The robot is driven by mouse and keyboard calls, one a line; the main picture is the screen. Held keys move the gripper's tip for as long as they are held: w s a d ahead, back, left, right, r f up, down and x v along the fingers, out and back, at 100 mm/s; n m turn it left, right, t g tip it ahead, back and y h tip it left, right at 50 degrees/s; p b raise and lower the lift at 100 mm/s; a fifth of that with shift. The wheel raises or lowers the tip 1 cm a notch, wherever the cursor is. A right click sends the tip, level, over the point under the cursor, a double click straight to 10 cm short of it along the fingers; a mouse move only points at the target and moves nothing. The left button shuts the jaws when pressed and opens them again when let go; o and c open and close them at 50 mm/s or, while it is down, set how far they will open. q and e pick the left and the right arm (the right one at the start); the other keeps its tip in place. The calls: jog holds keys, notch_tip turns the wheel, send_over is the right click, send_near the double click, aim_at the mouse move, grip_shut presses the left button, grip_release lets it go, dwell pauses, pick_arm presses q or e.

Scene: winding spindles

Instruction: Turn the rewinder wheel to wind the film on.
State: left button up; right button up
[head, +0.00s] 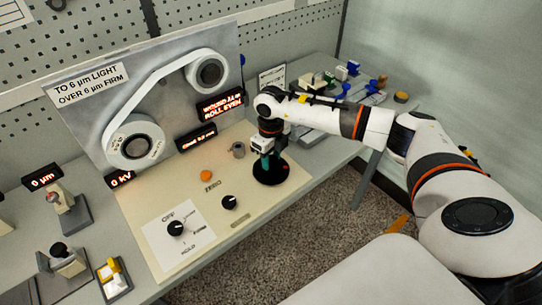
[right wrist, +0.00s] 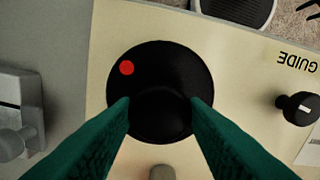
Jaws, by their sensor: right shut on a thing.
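The rewinder wheel (head: 270,177) is a black disc lying flat on the cream panel's right part. In the right wrist view the wheel (right wrist: 150,62) shows a red dot at its upper left. My right gripper (head: 267,157) points down over the wheel. Its green fingers (right wrist: 160,108) are shut on the wheel's black central knob, one on each side. The white film (head: 160,72) runs between a lower-left roll (head: 134,140) and an upper-right roll (head: 207,73) on the upright grey plate. My left gripper is not in view.
A display (head: 220,105) seems to read "WOUND" and "ROLL EVEN", partly illegible. A black guide knob (head: 229,202), a selector knob (head: 176,229) and an orange button (head: 206,175) sit on the panel. A small grey post (head: 238,149) stands left of the wheel. Small devices line the left side.

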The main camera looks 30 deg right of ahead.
jog(key=shift+m, duration=0.3)
jog(key=m+b, duration=0.1)
jog(key=m, duration=0.1)
jog(key=shift+m, duration=0.4)
jog(key=m, duration=0.3)
jog(key=shift+m+b, duration=0.4)
jog(key=m, duration=0.3)
jog(key=shift+m, duration=0.3)
jog(key=m, duration=0.4)
jog(key=shift+m, duration=0.3)
jog(key=o, duration=1)
jog(key=shift+c, duration=0.2)
